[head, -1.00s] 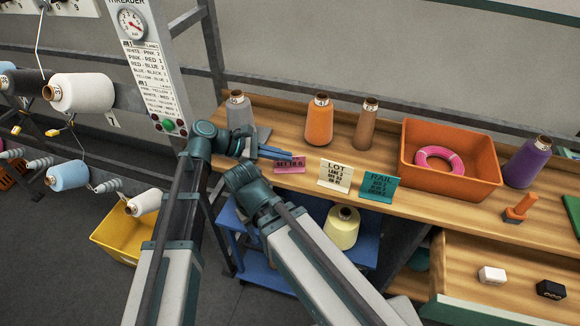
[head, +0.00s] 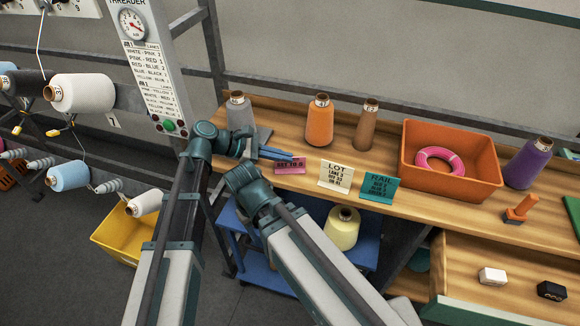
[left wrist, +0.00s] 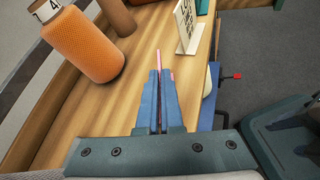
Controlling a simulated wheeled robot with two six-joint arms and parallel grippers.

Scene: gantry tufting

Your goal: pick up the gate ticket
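The gate ticket appears to be the small pink card (head: 291,167) at the front edge of the wooden shelf, left of the cream LOT card. My left gripper (head: 281,156) reaches it from the left, its blue fingers level with the card's upper edge. In the left wrist view the fingers (left wrist: 160,76) are nearly together, with the thin pink edge of the card (left wrist: 158,58) between them and showing past the tips. The fingers hide most of the card there. My right gripper is not in view.
The cream LOT card (head: 336,176) and teal RAIL card (head: 379,188) stand just right of the pink card. Grey (head: 240,112), orange (head: 319,122) and brown (head: 366,125) spools stand behind. An orange bin (head: 450,185) holds a pink ring. A blue cart (head: 262,270) stands below.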

